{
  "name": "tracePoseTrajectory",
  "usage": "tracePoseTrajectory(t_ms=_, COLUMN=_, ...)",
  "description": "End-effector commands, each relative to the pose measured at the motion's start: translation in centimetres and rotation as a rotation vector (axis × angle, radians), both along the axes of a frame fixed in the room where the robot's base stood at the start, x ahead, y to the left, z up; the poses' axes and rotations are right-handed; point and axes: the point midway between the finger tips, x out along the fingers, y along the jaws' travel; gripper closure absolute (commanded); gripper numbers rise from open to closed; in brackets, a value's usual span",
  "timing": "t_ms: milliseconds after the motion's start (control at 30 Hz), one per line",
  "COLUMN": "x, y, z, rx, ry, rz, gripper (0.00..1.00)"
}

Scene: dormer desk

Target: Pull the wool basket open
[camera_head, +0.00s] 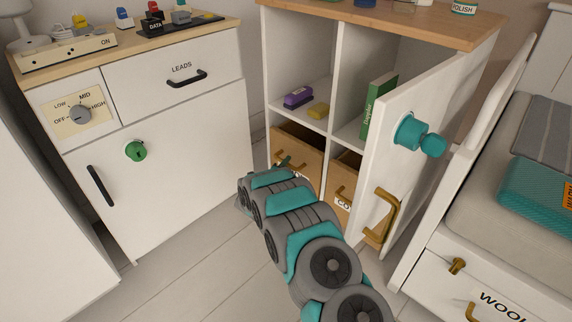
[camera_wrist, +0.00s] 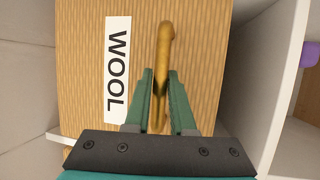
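The wool basket (camera_head: 299,144) is a tan woven basket in the lower left compartment of the white shelf unit. In the wrist view its front (camera_wrist: 205,60) fills most of the picture, with a white WOOL label (camera_wrist: 117,70) beside a brass handle (camera_wrist: 165,42). My gripper (camera_wrist: 160,75) has its two green fingers on either side of the handle, close against it with little gap, and looks shut on it. In the head view my gripper (camera_head: 284,163) is at the basket front, and my arm hides much of it.
A second basket (camera_head: 347,172), its label partly hidden, sits to the right. A white cabinet door (camera_head: 385,170) with a teal knob stands open right of my arm. A white drawer (camera_head: 480,290) with wool lettering is at lower right. A white cabinet (camera_head: 190,200) stands left, with clear floor between.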

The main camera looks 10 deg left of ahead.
Motion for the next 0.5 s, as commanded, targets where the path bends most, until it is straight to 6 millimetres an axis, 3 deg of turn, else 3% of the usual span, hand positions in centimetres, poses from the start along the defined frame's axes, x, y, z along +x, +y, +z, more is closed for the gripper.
tracePoseTrajectory(t_ms=200, x=-0.01, y=0.01, z=-0.02, rx=0.000, ry=0.000, rz=0.000, gripper=1.00)
tracePoseTrajectory(t_ms=500, x=-0.02, y=0.01, z=-0.04, rx=0.000, ry=0.001, rz=0.000, gripper=1.00)
